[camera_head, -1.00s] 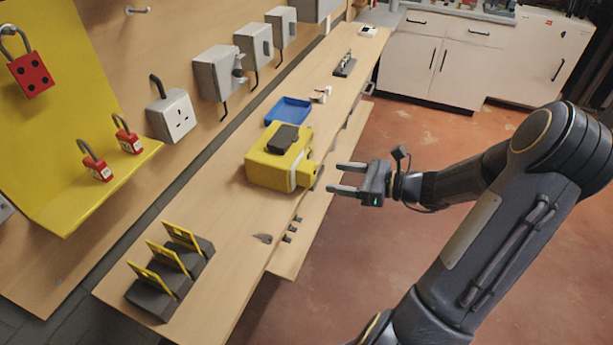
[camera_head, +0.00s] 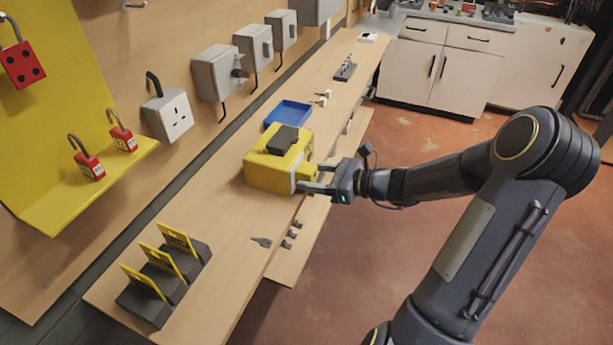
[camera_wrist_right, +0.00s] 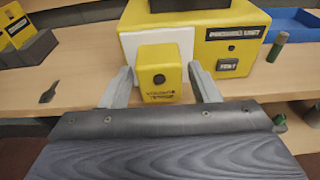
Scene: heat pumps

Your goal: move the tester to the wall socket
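The tester looks to be the small yellow block (camera_wrist_right: 159,75) with a dark round button, against the white front panel of a larger yellow proving unit (camera_wrist_right: 238,32). In the head view the proving unit (camera_head: 268,172) sits on the wooden bench. My right gripper (camera_head: 303,178) is open at its near right end. In the right wrist view the right gripper's fingers (camera_wrist_right: 160,88) stand on both sides of the small block, with a gap visible at each side. My left gripper is not in view.
A blue tray (camera_head: 288,113) lies behind the proving unit. A black rack with yellow cards (camera_head: 165,275) stands at the bench's near end. Red padlocks (camera_head: 89,164) sit on a yellow shelf. Bare bench lies between the rack and proving unit.

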